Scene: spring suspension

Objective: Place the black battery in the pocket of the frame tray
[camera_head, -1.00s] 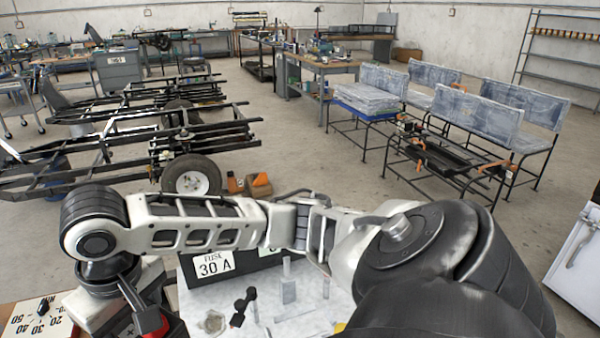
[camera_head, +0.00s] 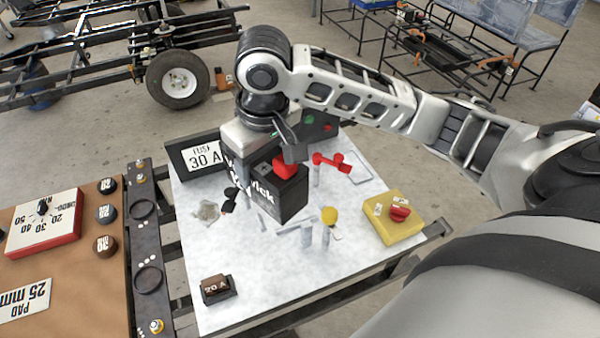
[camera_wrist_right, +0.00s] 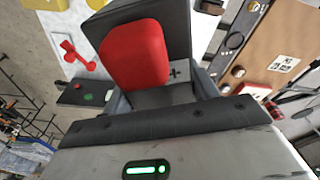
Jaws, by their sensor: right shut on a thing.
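The black battery (camera_head: 291,197), a box with white lettering and a red part on top, hangs from my right gripper (camera_head: 288,158) over the white-topped table. The gripper is shut on it at the top; the fingertips are partly hidden in the head view. In the right wrist view the battery (camera_wrist_right: 178,22) shows its dark body, with a red block (camera_wrist_right: 135,52) and a plus mark near the fingers. I cannot tell for sure which thing is the frame tray, and its pocket is not clearly seen. My left gripper is not in view.
A dark rail (camera_head: 150,245) and brown board (camera_head: 75,265) lie left. The table's front is mostly clear.

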